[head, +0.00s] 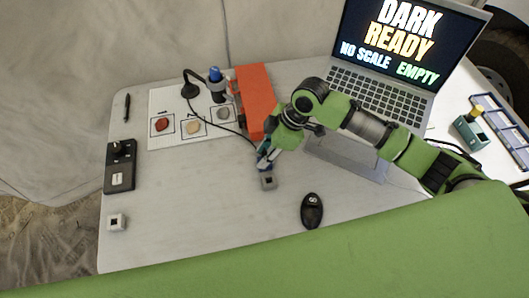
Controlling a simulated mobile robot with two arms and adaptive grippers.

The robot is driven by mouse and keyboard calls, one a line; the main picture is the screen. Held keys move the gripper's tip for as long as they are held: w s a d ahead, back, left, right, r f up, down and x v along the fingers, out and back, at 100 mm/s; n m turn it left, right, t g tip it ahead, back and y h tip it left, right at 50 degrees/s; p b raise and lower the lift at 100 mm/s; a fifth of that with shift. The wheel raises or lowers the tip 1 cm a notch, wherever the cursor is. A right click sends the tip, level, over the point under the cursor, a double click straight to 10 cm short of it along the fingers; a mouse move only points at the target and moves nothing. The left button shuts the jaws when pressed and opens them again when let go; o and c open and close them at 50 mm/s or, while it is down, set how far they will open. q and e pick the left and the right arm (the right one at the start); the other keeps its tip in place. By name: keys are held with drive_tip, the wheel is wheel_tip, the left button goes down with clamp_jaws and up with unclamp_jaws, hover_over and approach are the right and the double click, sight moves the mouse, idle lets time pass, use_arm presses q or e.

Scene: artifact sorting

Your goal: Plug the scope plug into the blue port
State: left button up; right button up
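My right gripper (264,157) points down at the middle of the table, just right of the end of a black cable (232,130). The cable runs from the black scope (190,85) at the back left towards my fingertips. The scope plug at its end is hidden or too small to make out between the fingers. A small grey block with a dark socket (268,183) sits directly below the fingertips, with a bit of blue at its upper edge. I cannot tell if the plug touches it. My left gripper is not in view.
An orange box (256,100) stands behind my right gripper. A white mat (165,103) holds three stones. A laptop (385,70) stands at the back right, a mouse (312,210) in front. A black device (120,166) and another socket block (117,222) lie left.

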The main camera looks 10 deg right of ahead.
drive_tip(key=v, duration=1.2)
drive_tip(key=shift+r, duration=0.15)
